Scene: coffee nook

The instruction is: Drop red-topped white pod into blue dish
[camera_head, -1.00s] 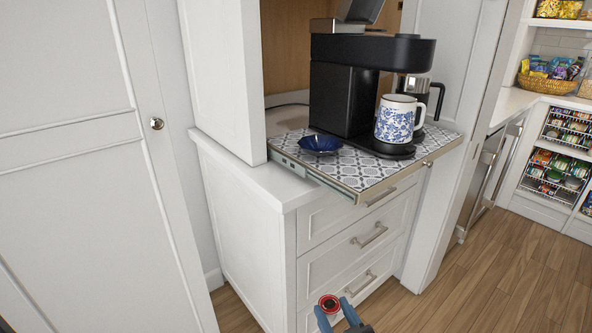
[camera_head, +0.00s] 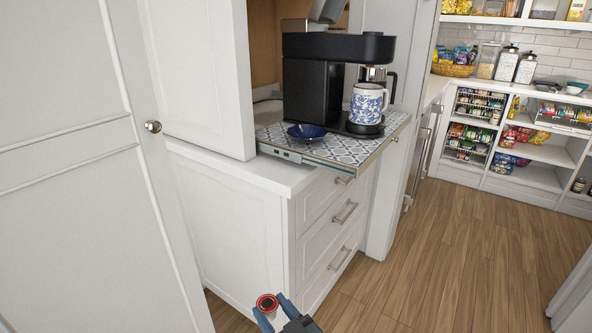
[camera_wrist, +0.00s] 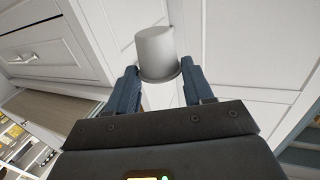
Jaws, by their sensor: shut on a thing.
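The red-topped white pod (camera_head: 267,303) is held between the fingers of my gripper (camera_head: 273,309), low in front of the drawers in the head view. The wrist view shows the pod's pale side and base (camera_wrist: 158,50) between the two blue fingers of my gripper (camera_wrist: 160,75). The blue dish (camera_head: 306,132) sits on the patterned pull-out shelf (camera_head: 345,151), near its left front part. My gripper is well below the dish and apart from it. The inside of the dish looks empty, though it is small in view.
A black coffee maker (camera_head: 313,90) stands on the shelf behind the dish. A blue-and-white mug (camera_head: 367,104) stands on its base to the right. A cabinet panel (camera_head: 193,80) rises left of the shelf. Open wooden floor (camera_head: 450,270) lies to the right.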

